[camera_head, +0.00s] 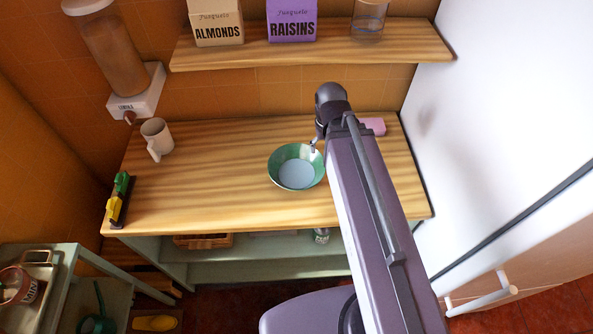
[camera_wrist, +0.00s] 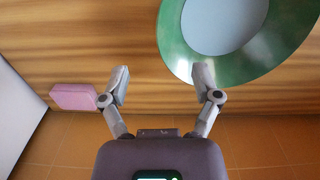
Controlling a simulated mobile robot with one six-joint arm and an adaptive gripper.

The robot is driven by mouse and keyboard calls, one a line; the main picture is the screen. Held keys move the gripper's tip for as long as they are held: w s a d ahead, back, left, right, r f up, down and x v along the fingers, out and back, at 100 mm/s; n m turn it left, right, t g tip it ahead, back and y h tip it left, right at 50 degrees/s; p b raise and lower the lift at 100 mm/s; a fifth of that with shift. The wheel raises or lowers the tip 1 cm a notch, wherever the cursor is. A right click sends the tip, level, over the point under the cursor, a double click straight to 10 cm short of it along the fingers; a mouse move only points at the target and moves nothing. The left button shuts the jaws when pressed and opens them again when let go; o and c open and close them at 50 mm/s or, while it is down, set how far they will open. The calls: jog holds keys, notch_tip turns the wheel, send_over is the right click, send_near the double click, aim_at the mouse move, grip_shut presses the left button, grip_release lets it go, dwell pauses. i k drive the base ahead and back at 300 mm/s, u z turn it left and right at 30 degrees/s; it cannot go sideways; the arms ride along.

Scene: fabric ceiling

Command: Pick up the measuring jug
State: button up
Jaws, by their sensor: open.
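A clear glass vessel (camera_head: 369,18) with blue lines stands on the wall shelf at the top right; it looks like the measuring jug, but its top is cut off by the picture's edge. It is not in the wrist view. My gripper (camera_wrist: 162,84) is open with nothing between its fingers, over the wooden counter. In the head view my arm mostly hides it, and only a finger (camera_head: 315,143) shows beside the green bowl, below and left of the glass vessel. In the wrist view the right fingertip overlaps the bowl's rim; I cannot tell if they touch.
The green bowl (camera_head: 275,165) and a pink block (camera_head: 374,126) are on the counter (camera_head: 220,200) near my gripper. A white mug (camera_head: 156,138) stands left. The shelf (camera_head: 330,52) also holds an almonds box (camera_head: 215,25) and a raisins box (camera_head: 292,22). A white wall bounds the right.

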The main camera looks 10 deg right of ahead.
aim_at(154, 131)
jog(key=z, duration=0.05)
jog(key=k, duration=1.35)
jog(key=z, duration=0.15)
jog(key=i, duration=0.85)
jog(key=u, duration=0.2)
